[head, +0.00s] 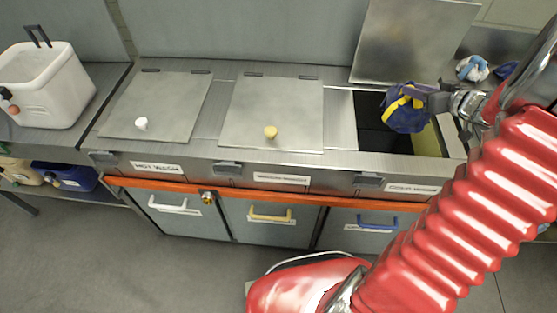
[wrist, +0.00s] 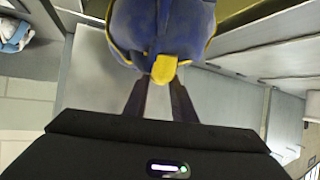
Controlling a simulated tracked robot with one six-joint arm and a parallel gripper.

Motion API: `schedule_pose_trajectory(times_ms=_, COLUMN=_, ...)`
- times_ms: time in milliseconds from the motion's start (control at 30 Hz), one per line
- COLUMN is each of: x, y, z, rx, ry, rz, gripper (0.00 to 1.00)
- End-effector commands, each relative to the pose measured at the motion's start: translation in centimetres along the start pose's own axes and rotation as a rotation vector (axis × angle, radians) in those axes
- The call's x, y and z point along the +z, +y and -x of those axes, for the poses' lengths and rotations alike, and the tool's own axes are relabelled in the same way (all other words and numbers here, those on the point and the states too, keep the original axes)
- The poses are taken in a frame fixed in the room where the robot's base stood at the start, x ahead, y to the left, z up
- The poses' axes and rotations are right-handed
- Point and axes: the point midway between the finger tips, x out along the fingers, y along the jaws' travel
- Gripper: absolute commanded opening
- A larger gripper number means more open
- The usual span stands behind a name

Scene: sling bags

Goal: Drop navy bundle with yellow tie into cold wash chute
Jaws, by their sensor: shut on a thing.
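The navy bundle with yellow tie (head: 405,112) hangs in my gripper (head: 440,100) at the right of the head view. It appears over the open chute (head: 430,142) on the right, whose lid (head: 410,40) stands raised behind it. The label below this chute is too small to read surely; the door under it has a blue handle (head: 377,222). In the wrist view the bundle (wrist: 165,35) fills the top middle, with its yellow tie end towards me. My gripper's fingers (wrist: 158,98) are shut on it. The bundle hides part of the opening.
Two closed lids, one with a white knob (head: 141,124) and one with a yellow knob (head: 270,132), lie to the left. A white bin (head: 45,85) stands at far left. A white and blue bundle (head: 472,68) and a navy one (head: 506,70) lie behind my arm. An orange rail (head: 160,186) runs along the front.

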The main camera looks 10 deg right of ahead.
Motion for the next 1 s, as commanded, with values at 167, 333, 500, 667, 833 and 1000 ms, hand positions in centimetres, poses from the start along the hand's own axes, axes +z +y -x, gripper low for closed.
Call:
schedule_pose_trajectory(times_ms=167, x=1.5, y=-0.1, z=-0.9, rx=-0.002, ry=0.0, rz=-0.002, gripper=0.0)
schedule_pose_trajectory(times_ms=333, x=3.0, y=-0.1, z=-1.7, rx=-0.002, ry=0.0, rz=-0.001, gripper=0.0)
schedule_pose_trajectory(times_ms=500, x=3.9, y=-0.1, z=-2.2, rx=-0.002, ry=0.001, rz=0.0, gripper=0.0)
schedule_pose_trajectory(times_ms=667, x=4.2, y=-0.1, z=-2.4, rx=-0.002, ry=0.001, rz=0.001, gripper=0.0)
schedule_pose_trajectory(times_ms=833, x=4.1, y=-0.1, z=-2.4, rx=-0.002, ry=0.001, rz=0.002, gripper=0.0)
schedule_pose_trajectory(times_ms=1000, x=4.1, y=-0.1, z=-2.4, rx=-0.002, ry=0.001, rz=0.002, gripper=0.33)
